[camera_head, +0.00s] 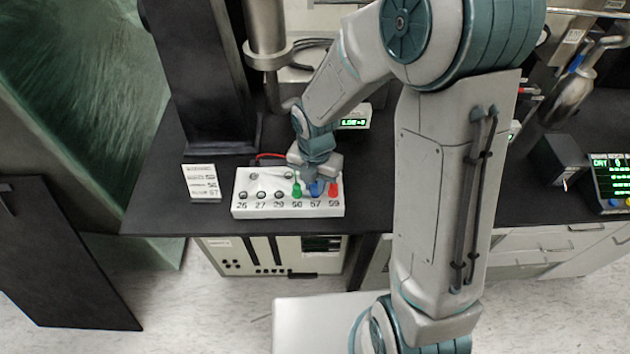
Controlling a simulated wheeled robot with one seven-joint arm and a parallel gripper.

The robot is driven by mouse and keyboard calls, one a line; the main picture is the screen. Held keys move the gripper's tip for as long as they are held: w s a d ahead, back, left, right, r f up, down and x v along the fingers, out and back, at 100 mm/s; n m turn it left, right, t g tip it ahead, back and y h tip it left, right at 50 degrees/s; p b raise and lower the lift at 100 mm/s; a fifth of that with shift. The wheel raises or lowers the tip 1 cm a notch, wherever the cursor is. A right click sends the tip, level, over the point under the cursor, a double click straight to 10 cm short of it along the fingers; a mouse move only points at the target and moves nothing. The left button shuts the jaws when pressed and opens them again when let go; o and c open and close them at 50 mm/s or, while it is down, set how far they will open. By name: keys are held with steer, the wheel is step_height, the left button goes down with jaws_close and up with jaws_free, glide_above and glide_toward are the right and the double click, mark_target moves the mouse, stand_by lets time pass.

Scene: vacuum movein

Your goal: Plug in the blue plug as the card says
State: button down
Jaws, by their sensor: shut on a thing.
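A white socket box (238,205) stands at the front of the black bench. Its front row of sockets carries printed numbers, which look like 26, 27, 29, 50, 57 and 59. A green plug (297,190) stands at the fourth number and a red plug (334,189) at the last. The blue plug (316,189) is between them, above the number 57. My gripper (316,180) points down over the box, shut on the blue plug; its fingers partly hide it. Whether the plug is seated in the hole cannot be told. The white card (202,183) stands left of the box; its small print is mostly unreadable, but its last line seems to end in 57.
A red cable (269,155) lies behind the box. A black column (205,80) and a metal cylinder (266,30) stand behind. A small green-lit display (353,123) is near my wrist. Bare black bench (160,205) lies left of the card.

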steer(key=shift+f, duration=0.25)
steer(key=c, duration=1.3)
jaws_free()
steer(key=shift+o, duration=0.2)
steer(key=shift+r, duration=0.1)
step_height(320, 180, up, 14)
